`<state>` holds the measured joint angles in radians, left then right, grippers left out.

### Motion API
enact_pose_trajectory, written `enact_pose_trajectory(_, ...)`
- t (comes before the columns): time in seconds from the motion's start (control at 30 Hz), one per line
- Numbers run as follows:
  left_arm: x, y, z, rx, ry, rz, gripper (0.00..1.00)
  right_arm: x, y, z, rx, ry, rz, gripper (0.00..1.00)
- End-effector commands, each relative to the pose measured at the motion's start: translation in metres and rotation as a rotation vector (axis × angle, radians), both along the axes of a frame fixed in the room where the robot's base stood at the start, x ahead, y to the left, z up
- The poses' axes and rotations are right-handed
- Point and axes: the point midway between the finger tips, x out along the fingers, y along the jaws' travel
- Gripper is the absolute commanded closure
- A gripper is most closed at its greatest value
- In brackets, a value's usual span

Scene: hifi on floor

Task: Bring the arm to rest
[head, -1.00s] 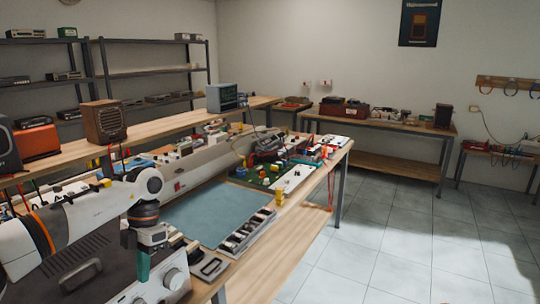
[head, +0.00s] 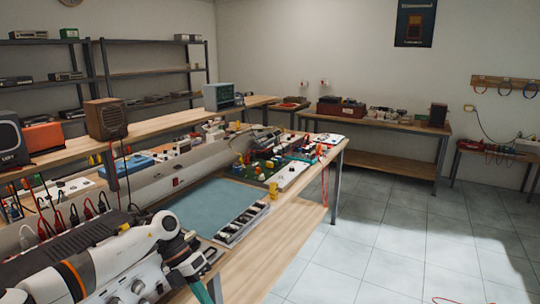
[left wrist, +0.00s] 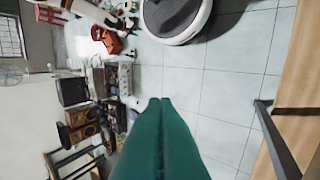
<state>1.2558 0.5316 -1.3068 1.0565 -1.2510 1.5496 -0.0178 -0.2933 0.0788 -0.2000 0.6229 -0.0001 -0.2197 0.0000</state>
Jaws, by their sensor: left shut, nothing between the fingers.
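My left arm comes in from the lower left of the head view, over the near end of the workbench (head: 262,262). My left gripper (head: 201,292) shows there only as a teal piece at the bottom edge, partly cut off. In the left wrist view my left gripper's (left wrist: 160,101) two green fingers lie together with nothing between them. They point out over the tiled floor (left wrist: 190,85), clear of any object. My right gripper is in neither view.
A blue-green mat (head: 213,208) and a tray of small parts (head: 242,223) lie on the bench beside the arm. A circuit board with components (head: 270,172) stands farther back. A brown speaker (head: 105,119) is on the raised shelf. The floor (head: 385,240) at right is open.

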Motion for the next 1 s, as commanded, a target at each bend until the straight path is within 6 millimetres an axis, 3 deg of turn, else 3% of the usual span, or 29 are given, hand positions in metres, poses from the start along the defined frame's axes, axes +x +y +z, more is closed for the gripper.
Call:
enact_pose_trajectory(0.2,0.003,-0.079,-0.058,-0.433,0.120,0.324,1.00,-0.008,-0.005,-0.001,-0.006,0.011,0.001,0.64)
enact_pose_trajectory(0.3,0.012,-0.099,-0.091,-0.637,0.211,0.602,1.00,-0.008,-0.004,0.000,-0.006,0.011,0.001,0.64)
enact_pose_trajectory(0.37,0.017,-0.100,-0.116,-0.731,0.274,0.794,1.00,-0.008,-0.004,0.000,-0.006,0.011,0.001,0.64)
enact_pose_trajectory(0.43,0.019,-0.091,-0.154,-0.810,0.352,1.038,1.00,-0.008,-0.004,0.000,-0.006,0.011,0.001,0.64)
enact_pose_trajectory(0.57,0.001,-0.054,-0.242,-0.859,0.496,1.510,1.00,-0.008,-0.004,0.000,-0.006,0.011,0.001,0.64)
enact_pose_trajectory(0.67,-0.030,-0.024,-0.304,-0.825,0.584,1.808,1.00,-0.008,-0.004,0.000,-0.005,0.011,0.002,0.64)
enact_pose_trajectory(0.77,-0.074,0.003,-0.362,-0.753,0.658,2.069,1.00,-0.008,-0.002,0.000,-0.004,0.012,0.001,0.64)
enact_pose_trajectory(0.9,-0.151,0.035,-0.431,-0.606,0.747,2.393,1.00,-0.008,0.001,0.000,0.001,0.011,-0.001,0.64)
enact_pose_trajectory(1.0,-0.214,0.052,-0.471,-0.474,0.802,2.599,1.00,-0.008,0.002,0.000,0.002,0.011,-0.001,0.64)
